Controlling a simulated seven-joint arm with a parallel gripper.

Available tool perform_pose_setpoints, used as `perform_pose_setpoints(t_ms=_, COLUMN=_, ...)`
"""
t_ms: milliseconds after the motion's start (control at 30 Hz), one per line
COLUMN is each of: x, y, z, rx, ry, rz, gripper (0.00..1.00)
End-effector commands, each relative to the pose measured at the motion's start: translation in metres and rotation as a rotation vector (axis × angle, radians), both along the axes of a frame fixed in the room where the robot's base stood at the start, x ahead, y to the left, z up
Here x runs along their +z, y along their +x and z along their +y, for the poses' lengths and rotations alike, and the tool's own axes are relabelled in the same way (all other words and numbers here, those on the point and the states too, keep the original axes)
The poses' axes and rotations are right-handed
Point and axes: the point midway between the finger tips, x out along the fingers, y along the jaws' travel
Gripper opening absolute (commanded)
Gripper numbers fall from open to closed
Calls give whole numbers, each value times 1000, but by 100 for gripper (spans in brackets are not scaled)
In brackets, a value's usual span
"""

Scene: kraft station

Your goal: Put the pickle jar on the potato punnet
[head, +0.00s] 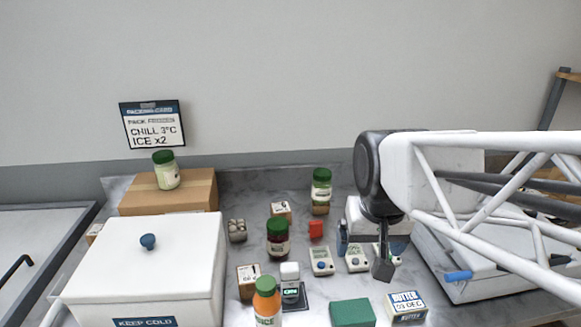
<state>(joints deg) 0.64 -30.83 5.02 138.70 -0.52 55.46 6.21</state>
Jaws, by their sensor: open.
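A green-lidded jar with pale green contents (321,190), which looks like the pickle jar, stands upright at the back on a small brown block or box (320,210). A small grey punnet with roundish pale items (237,230) sits left of the middle; it may be the potato punnet, but its contents are too small to tell. My gripper (383,270) points down at the right of the work area, apart from both and nearer the front. Its fingers overlap in this view and nothing shows held in them.
A dark red jar (278,240) stands between the punnet and my gripper. An orange juice bottle (267,303), a green block (352,312) and a butter box (406,306) are in front. A white cool box (150,265) fills the left. Another green-lidded jar (166,172) stands on a carton (195,195).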

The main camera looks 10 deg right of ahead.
Motion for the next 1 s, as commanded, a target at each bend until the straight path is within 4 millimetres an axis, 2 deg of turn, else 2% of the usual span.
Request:
perform_pose_setpoints(t_ms=33, x=-5, y=-14, z=0, rx=17, ry=-3, rz=-7, gripper=89)
perform_pose_setpoints(t_ms=100, x=-12, y=-28, z=1, rx=41, ry=-9, rz=-14, gripper=89)
perform_pose_setpoints(t_ms=300, x=-26, y=-53, z=1, rx=84, ry=-19, rz=-26, gripper=89)
perform_pose_setpoints(t_ms=1000, x=-29, y=-58, z=1, rx=93, ry=-22, rz=-28, gripper=89)
